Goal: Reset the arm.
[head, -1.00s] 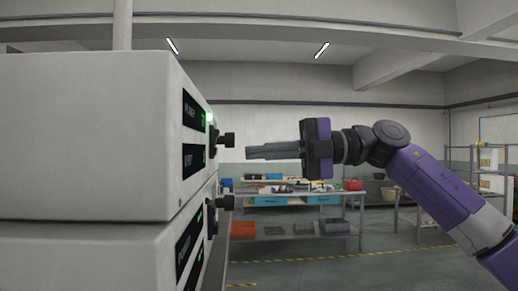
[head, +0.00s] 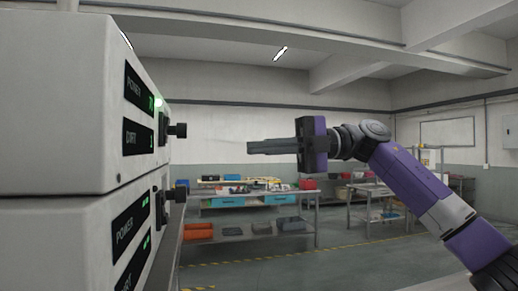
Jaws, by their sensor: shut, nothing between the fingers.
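My gripper (head: 252,147) is at the end of my purple and black arm, in the middle of the head view. Its fingers point left and lie together, with nothing between them. The arm reaches in from the lower right and is bent at the wrist. The gripper is in open air, to the right of the upper ultrasonic unit (head: 60,110) and apart from its black knob (head: 177,130).
A second unit (head: 60,235) stands below the upper one, with its own knob (head: 181,187). Both have dark POWER displays. A metal workbench (head: 250,203) with bins stands behind. A whiteboard (head: 447,133) hangs at right. The floor (head: 330,262) between is clear.

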